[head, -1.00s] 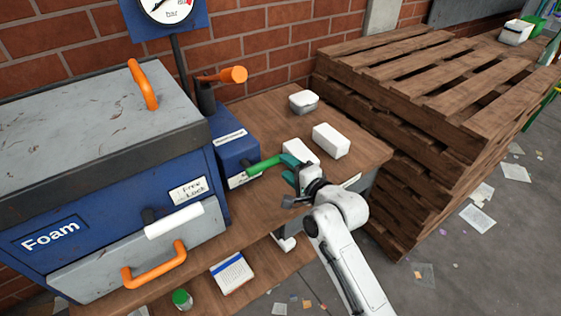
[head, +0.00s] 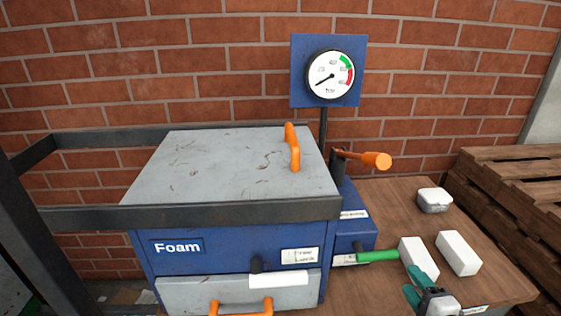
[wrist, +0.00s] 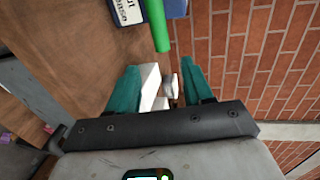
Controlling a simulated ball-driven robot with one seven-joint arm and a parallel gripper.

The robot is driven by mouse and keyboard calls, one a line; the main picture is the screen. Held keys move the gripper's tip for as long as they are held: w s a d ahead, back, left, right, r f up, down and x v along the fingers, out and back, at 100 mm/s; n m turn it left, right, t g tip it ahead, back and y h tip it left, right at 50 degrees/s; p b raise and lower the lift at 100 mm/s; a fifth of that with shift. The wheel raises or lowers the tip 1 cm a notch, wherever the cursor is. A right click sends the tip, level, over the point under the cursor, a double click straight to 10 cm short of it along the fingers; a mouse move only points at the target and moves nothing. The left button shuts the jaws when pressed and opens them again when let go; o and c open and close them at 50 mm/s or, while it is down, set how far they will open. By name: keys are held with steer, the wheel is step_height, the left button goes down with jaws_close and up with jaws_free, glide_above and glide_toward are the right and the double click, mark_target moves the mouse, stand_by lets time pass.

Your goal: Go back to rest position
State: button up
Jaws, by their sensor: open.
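My gripper (head: 419,285) is at the bottom right of the head view, over the wooden bench, with its teal fingers apart. In the wrist view my gripper (wrist: 162,82) is open, and white blocks (wrist: 150,82) show beyond and between its fingers. In the head view the nearer white block (head: 418,258) lies just behind the fingers; I cannot tell whether they touch it. The green handle (head: 378,256) sticks out of the blue box to the left of the fingers, apart from them. Most of my arm is out of the head view.
The blue Foam machine (head: 240,245) with its grey lid and orange handles fills the centre. A pressure gauge (head: 331,75) and an orange lever (head: 366,159) stand behind. Another white block (head: 458,253) and a small white container (head: 434,200) lie on the bench (head: 400,195). Wooden pallets (head: 515,190) stand at right.

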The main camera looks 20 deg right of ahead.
steer(key=s+a+f+n+g+y, duration=0.4)
steer(key=s+a+f+n+g, duration=0.3)
steer(key=a+f+n, duration=0.4)
steer(key=s+a+f+n+g, duration=0.1)
steer(key=s+a+n+g, duration=0.1)
steer(key=s+n, duration=0.3)
steer(key=s+a+n+g, duration=0.2)
steer(key=s+n+g, duration=0.3)
steer(key=s, duration=0.3)
steer(key=shift+a+f, duration=0.3)
steer(key=shift+f, duration=0.05)
stand_by(0.7)
